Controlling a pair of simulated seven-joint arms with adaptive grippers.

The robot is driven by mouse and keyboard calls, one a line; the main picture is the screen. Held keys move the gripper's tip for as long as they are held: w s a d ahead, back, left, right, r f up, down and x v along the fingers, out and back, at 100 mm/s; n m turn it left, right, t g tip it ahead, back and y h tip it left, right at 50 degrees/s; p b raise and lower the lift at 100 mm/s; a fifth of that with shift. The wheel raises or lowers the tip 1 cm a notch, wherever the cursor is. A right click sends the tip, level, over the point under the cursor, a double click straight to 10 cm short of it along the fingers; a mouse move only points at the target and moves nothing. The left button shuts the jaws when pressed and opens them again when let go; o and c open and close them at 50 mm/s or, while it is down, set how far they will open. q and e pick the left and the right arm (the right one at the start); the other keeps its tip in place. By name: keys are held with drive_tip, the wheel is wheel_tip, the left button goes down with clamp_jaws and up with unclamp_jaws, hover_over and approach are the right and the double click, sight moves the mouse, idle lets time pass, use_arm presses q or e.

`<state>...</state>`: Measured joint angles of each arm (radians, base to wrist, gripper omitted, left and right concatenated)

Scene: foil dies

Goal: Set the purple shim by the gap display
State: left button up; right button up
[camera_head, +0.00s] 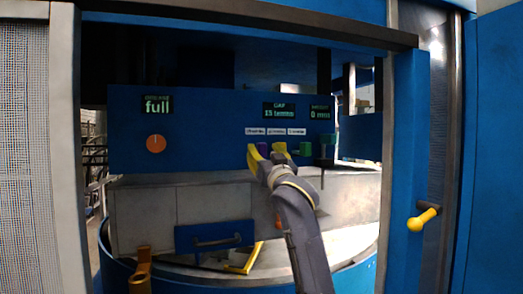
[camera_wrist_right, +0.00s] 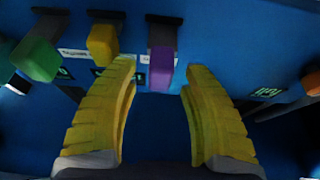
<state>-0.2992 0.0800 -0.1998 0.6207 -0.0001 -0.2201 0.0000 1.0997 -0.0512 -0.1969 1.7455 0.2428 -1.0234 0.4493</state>
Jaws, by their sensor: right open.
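The purple shim (camera_wrist_right: 161,68) sticks out from a dark holder on the blue panel in the right wrist view. In the head view only a small bit of the purple shim (camera_head: 263,147) shows. My right gripper (camera_wrist_right: 160,70) is open, its yellow fingers either side of the purple shim's outer end, with gaps on both sides. In the head view the right gripper (camera_head: 266,150) is at the panel below the gap display (camera_head: 280,111), which seems to read 15 tenths. My left gripper is not in view.
A yellow block (camera_wrist_right: 102,44) and a green block (camera_wrist_right: 38,58) sit in neighbouring holders, the yellow one close to a finger. An orange knob (camera_head: 156,144) is on the panel's left, under a display (camera_head: 157,105) reading full. Another display (camera_head: 320,112) shows 0.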

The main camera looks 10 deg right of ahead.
drive_tip(key=shift+x, duration=1.1)
drive_tip(key=shift+c, duration=0.5)
